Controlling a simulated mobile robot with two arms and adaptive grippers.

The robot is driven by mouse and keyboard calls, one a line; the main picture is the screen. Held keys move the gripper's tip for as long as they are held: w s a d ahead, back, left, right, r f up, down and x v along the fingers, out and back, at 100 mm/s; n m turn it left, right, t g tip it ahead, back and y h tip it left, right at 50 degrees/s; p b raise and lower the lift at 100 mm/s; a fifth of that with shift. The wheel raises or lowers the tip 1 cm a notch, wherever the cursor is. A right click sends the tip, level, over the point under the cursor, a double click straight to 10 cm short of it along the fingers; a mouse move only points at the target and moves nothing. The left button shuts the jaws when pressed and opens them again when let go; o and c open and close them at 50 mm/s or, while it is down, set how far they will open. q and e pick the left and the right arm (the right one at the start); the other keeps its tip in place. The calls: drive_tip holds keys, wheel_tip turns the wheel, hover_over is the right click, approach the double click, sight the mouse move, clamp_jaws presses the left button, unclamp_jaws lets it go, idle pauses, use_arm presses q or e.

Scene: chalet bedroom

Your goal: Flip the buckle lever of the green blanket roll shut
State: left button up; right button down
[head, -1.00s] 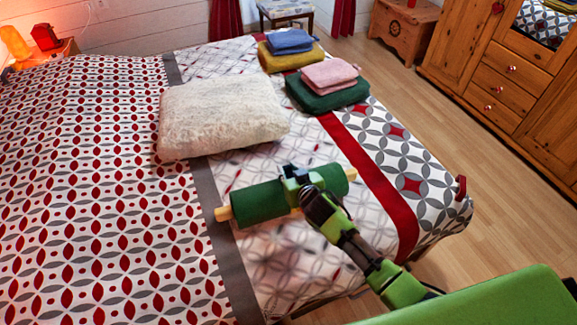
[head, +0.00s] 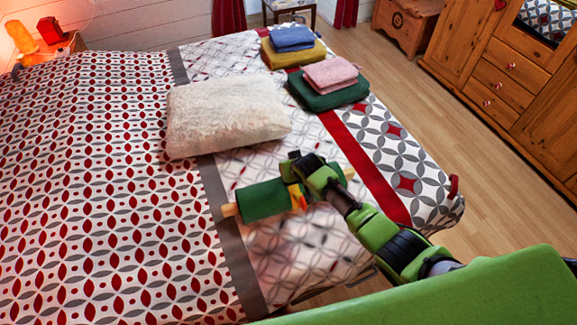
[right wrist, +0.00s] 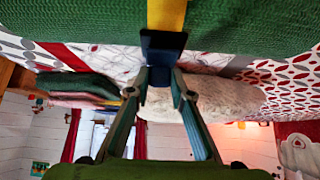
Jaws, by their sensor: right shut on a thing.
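The green blanket roll (head: 262,200) lies on the bed's patterned cover, with light wooden ends showing. A yellow strap (head: 298,196) goes around its middle and also shows in the right wrist view (right wrist: 167,14). In that view a dark blue buckle (right wrist: 163,42) sits on the strap, and its lever (right wrist: 159,76) sticks out from the roll between my fingers. My right gripper (right wrist: 161,82) is shut on the lever. In the head view my right arm covers the buckle and part of the roll. My left gripper is not in view.
A fluffy cream pillow (head: 225,117) lies just behind the roll. Folded pink and green towels (head: 330,88) and blue and yellow ones (head: 292,50) lie farther back on the bed. The cover (head: 110,200) to the left is clear.

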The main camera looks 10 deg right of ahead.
drive_tip(key=c, duration=1.8)
unclamp_jaws()
drive_tip(key=shift+f, duration=0.1)
drive_tip(key=v, duration=1.2)
drive_tip(key=shift+s, duration=0.15)
